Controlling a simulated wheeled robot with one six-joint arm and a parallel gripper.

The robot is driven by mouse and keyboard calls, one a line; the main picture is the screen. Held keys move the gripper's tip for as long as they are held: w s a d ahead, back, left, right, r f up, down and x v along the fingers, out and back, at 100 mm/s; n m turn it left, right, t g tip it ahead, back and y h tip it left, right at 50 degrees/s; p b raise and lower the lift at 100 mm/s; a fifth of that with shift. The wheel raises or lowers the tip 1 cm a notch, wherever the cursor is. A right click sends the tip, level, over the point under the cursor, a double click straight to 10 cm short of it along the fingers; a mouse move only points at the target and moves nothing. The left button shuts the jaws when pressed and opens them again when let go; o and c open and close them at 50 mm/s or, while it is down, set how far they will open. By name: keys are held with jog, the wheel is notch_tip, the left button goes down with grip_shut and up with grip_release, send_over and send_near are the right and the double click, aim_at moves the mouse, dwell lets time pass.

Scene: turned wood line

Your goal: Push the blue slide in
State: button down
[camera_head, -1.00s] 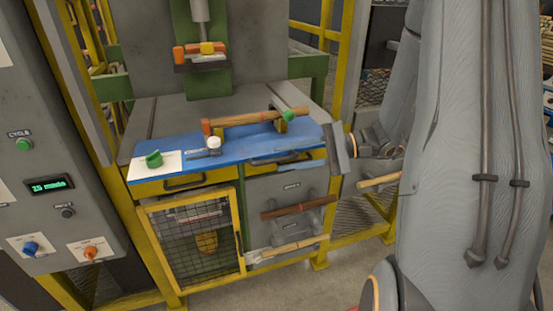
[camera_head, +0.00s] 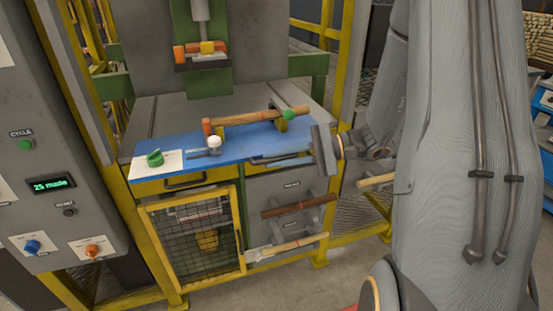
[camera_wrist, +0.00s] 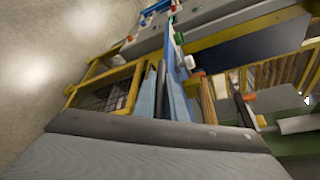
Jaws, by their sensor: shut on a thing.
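The blue slide (camera_head: 240,138) is a flat blue board on the press bed, its front edge standing over the yellow drawer fronts. It carries a turned wooden piece (camera_head: 245,117), a white knob (camera_head: 214,142) and a white card with a green knob (camera_head: 155,158). My gripper (camera_head: 270,161) comes from the right at the slide's right front. In the wrist view its two pale blue fingers (camera_wrist: 161,85) are shut on a dark bar handle (camera_wrist: 162,72) beside the slide's blue edge (camera_wrist: 179,62). My wrist hides the slide's right front corner.
A press head (camera_head: 205,55) hangs above the bed. A control panel (camera_head: 45,175) stands at left. Yellow frame posts flank the bed.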

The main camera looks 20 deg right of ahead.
aim_at(284, 124)
jog(key=shift+w, duration=0.15)
jog(key=w+b, duration=0.4)
jog(key=w, duration=1.2)
jog(key=shift+w+b, duration=0.3)
jog(key=shift+w, duration=0.05)
jog(key=c, duration=1.8)
grip_release()
jog(key=shift+d, duration=0.1)
jog(key=b+v, duration=0.1)
jog(key=v, duration=0.6)
jog(key=shift+s+d+r, duration=0.15)
jog(key=shift+d, duration=0.15)
